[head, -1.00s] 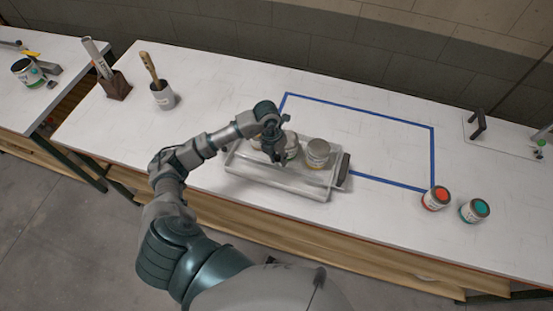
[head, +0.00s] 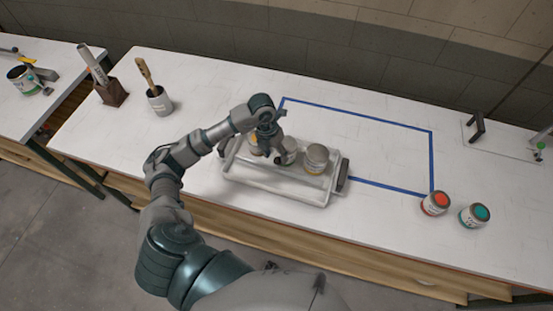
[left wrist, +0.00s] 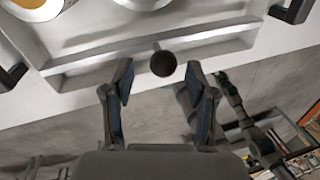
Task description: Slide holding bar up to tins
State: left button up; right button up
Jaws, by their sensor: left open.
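A grey metal rack (head: 270,196) stands on the white bench and holds tins, among them a tin (head: 317,158) at its right. The tins also show at the top of the left wrist view (left wrist: 32,6). The holding bar (left wrist: 110,58) seems to be the pale strip across the rack, with a round dark knob (left wrist: 163,64) on a short stem towards me. My left gripper (head: 270,143) is over the rack and partly hides the tins behind it. In the left wrist view its open fingers (left wrist: 159,72) are either side of the knob in the picture. I cannot tell whether they touch it.
Blue tape (head: 431,160) outlines a clear area behind the rack. A red tin (head: 435,203) and a teal tin (head: 475,216) stand at the right. A brush pot (head: 160,102) and a brown holder (head: 113,93) stand at the left. The rack has black end handles (head: 343,174).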

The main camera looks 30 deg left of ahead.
pick_arm(q)
notch_tip(320, 180, up, 8)
jog(key=a, duration=0.2)
